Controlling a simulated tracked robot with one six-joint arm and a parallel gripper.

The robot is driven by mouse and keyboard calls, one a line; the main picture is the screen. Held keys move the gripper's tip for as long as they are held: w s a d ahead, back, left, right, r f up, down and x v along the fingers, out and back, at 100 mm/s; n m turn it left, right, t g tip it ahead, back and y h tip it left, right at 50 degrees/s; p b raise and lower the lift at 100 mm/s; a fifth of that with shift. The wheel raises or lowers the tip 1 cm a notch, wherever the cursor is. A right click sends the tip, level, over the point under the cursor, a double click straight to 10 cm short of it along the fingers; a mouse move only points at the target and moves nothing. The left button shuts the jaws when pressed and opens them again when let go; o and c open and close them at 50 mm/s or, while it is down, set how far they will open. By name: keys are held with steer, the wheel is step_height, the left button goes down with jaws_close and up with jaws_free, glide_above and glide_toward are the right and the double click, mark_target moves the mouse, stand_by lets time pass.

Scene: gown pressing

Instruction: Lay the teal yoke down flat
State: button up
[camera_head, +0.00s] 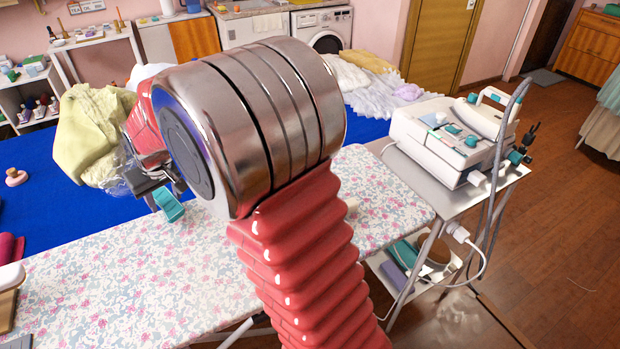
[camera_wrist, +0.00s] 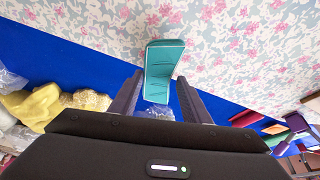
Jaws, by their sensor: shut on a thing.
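The teal yoke (camera_head: 168,204) shows below my gripper (camera_head: 152,188) in the head view, near the far edge of the floral ironing board (camera_head: 120,285). In the wrist view the teal yoke (camera_wrist: 163,62) is a small angled piece with thin dark marks. Its near end lies between the two dark fingers of my gripper (camera_wrist: 158,97), which are shut on it. Its far end points over the floral board (camera_wrist: 255,45). I cannot tell whether the yoke touches the board. My large red and metal arm hides part of the board in the head view.
A blue-covered table (camera_head: 60,215) lies behind the board, with a pale yellow-green garment (camera_head: 90,135) close to my gripper. A white and teal machine (camera_head: 445,135) stands on a side table at the right. The board's left part is mostly clear.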

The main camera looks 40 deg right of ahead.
steer(key=s+d, duration=0.1)
steer(key=d, duration=0.2)
steer(key=s+d+r, duration=0.1)
steer(key=s+d, duration=0.1)
steer(key=d, duration=0.1)
steer(key=s+d+r, duration=0.1)
steer(key=s+d, duration=0.1)
steer(key=d, duration=0.1)
steer(key=shift+r, duration=0.15)
steer(key=s+d+r+n, duration=0.1)
steer(key=s+d+r, duration=0.1)
steer(key=s+d, duration=0.3)
steer(key=s+d+r+n+y, duration=0.1)
steer(key=s+d+r, duration=0.2)
steer(key=s, duration=0.8)
steer(key=s+d+r+n, duration=0.2)
steer(key=s+d, duration=0.5)
steer(key=s, duration=0.1)
steer(key=shift+r+y, duration=0.3)
steer(key=shift+r, duration=0.1)
steer(key=shift+s+f, duration=0.1)
steer(key=shift+f, duration=3)
steer(key=shift+f, duration=0.55)
